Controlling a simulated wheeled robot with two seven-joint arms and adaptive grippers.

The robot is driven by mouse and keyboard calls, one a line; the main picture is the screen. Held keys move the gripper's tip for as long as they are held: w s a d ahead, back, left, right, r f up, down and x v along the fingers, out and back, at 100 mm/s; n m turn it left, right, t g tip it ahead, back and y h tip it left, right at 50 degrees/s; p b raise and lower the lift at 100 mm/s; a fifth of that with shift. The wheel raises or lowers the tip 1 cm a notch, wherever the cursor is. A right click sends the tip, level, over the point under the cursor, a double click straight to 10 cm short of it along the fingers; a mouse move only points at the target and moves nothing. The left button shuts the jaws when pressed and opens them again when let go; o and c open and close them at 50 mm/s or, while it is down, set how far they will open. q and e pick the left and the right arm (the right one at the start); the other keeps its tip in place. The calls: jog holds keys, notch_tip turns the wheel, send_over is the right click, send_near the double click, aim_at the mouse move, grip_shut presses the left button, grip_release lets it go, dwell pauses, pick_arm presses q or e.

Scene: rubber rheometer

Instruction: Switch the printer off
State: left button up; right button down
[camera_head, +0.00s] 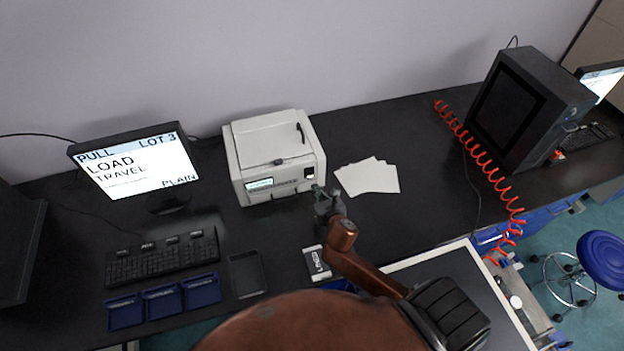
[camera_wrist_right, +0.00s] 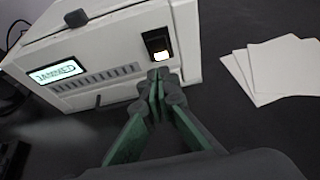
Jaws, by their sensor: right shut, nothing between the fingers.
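The white printer (camera_head: 275,155) stands on the dark bench, left of centre in the head view. In the wrist view the printer (camera_wrist_right: 110,60) shows a small lit display (camera_wrist_right: 57,72) that seems to read "JAMMED". A black rocker switch (camera_wrist_right: 157,45) with a lit lower part is at the right of its front face; it also shows in the head view (camera_head: 309,172). My right gripper (camera_wrist_right: 158,78) is shut and empty, its fingertips just below the switch; I cannot tell if they touch the printer. In the head view the right gripper (camera_head: 320,192) is at the printer's front right corner. My left gripper is not in view.
White paper sheets (camera_head: 368,177) lie right of the printer. A monitor (camera_head: 135,165), keyboard (camera_head: 162,258) and blue trays (camera_head: 163,300) are at left. A dark cabinet-like machine (camera_head: 530,105) and red coiled hose (camera_head: 480,155) are at right. Some bench between is clear.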

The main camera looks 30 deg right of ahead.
aim_at(308, 174)
jog(key=w, duration=0.2)
jog(key=w+d, duration=0.1)
jog(key=w, duration=0.1)
jog(key=shift+w+f, duration=0.1)
jog(key=shift+f, duration=0.05)
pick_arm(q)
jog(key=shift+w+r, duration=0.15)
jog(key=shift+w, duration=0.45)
pick_arm(e)
jog(key=shift+w+d, duration=0.15)
jog(key=shift+w, duration=0.5)
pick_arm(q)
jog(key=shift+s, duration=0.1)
pick_arm(e)
jog(key=shift+r+p, duration=0.2)
jog(key=shift+p, duration=0.3)
jog(key=p, duration=0.3)
jog(key=shift+w+r+g+p, duration=0.3)
jog(key=shift+w+r+p, duration=0.05)
jog(key=shift+r, duration=0.05)
jog(key=shift+f, duration=0.45)
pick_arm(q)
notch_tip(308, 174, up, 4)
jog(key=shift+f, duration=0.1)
pick_arm(e)
jog(key=shift+r, duration=0.1)
